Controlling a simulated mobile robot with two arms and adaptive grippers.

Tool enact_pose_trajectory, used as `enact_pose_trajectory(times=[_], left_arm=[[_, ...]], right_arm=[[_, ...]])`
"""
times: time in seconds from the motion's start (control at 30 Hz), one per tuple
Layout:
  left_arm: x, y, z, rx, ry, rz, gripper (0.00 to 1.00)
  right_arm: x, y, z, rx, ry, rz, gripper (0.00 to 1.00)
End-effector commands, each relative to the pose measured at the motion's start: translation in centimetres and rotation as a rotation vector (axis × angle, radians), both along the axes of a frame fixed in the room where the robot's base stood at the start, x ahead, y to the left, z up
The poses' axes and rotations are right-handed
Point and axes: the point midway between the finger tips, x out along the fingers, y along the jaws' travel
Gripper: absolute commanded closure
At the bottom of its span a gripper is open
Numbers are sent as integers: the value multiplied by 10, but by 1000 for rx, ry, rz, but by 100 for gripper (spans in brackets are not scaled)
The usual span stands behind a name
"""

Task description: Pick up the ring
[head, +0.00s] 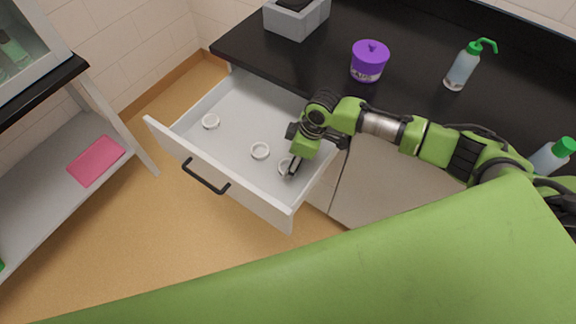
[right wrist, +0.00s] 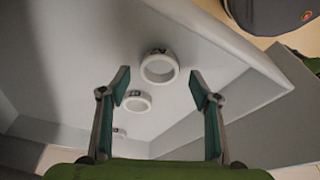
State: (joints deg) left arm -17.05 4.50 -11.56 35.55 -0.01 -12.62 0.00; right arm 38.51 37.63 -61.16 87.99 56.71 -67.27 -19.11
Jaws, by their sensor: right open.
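Several white rings lie apart on the floor of an open grey-white drawer (head: 235,128). One ring (head: 211,121) is at the far left of the drawer, another ring (head: 260,151) is near the middle, and a third ring (head: 284,167) is at the right, partly hidden by my right gripper (head: 293,166). In the right wrist view, the nearest ring (right wrist: 159,81) shows just beyond and between the two open fingertips of my right gripper (right wrist: 161,92). The middle ring (right wrist: 137,108) shows farther back. The right gripper holds nothing. My left gripper is out of view.
The drawer's front panel (head: 222,176) with a black handle (head: 205,176) and its side walls enclose the rings. On the black counter (head: 410,65) stand a purple-lidded jar (head: 369,61), a green-topped bottle (head: 463,68) and a grey box (head: 297,18). A pink item (head: 96,161) lies on a shelf at left.

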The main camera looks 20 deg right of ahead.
Motion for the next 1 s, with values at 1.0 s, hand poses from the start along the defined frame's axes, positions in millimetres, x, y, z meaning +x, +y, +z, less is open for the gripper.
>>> enact_pose_trajectory(times=[1.0], left_arm=[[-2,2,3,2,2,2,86]], right_arm=[[4,6,-23,0,-1,0,76]])
